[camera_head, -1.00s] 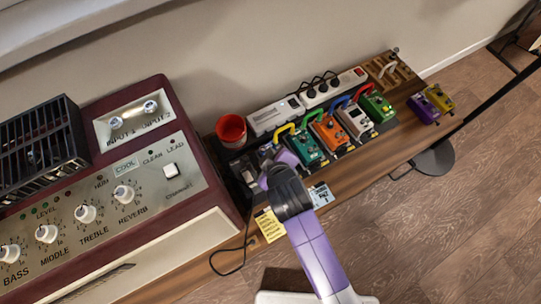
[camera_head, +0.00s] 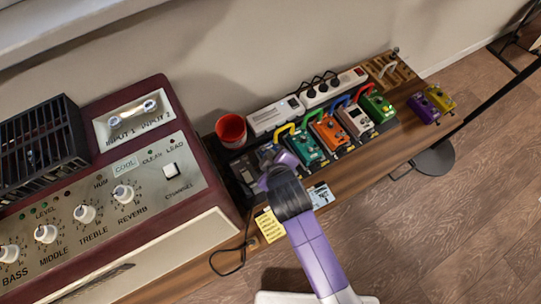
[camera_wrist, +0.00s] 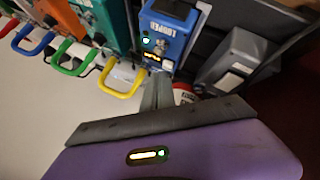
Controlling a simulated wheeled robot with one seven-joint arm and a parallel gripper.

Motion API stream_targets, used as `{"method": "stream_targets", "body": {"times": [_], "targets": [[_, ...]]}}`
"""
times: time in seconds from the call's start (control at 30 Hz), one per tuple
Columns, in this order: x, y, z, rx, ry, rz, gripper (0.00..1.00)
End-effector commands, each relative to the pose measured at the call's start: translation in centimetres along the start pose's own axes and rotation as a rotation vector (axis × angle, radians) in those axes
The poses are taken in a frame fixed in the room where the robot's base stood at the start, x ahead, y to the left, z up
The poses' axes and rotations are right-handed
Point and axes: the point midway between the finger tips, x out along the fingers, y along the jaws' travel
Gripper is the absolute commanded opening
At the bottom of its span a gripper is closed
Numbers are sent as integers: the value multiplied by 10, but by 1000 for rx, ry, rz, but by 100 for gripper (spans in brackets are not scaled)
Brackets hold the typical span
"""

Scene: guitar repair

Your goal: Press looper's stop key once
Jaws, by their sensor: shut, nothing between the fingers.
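The looper is a blue pedal (camera_wrist: 172,22) marked LOOPER, at the top middle of the wrist view. It has a dark knob or switch at its far end and small lit marks on its face. I cannot tell which of its keys is stop. My gripper (camera_wrist: 158,88) is shut and empty, its fingertips close to the near end of the looper; whether they touch it is unclear. In the head view my purple and dark wrist hides the fingertips and most of the looper among the pedals.
Green (camera_head: 306,148), orange (camera_head: 328,131) and white (camera_head: 355,120) pedals with coloured patch cables stand to the right. A grey pedal (camera_wrist: 237,60) is beside the looper. A red cup (camera_head: 231,130), power strips (camera_head: 275,116) and a large amplifier (camera_head: 130,185) are close by.

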Motion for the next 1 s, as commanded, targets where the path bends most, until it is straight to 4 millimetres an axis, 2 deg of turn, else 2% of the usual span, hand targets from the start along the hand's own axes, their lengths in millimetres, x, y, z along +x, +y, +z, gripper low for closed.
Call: {"method": "stream_targets", "body": {"times": [1.0], "targets": [[6,-4,5,0,0,0,0]]}}
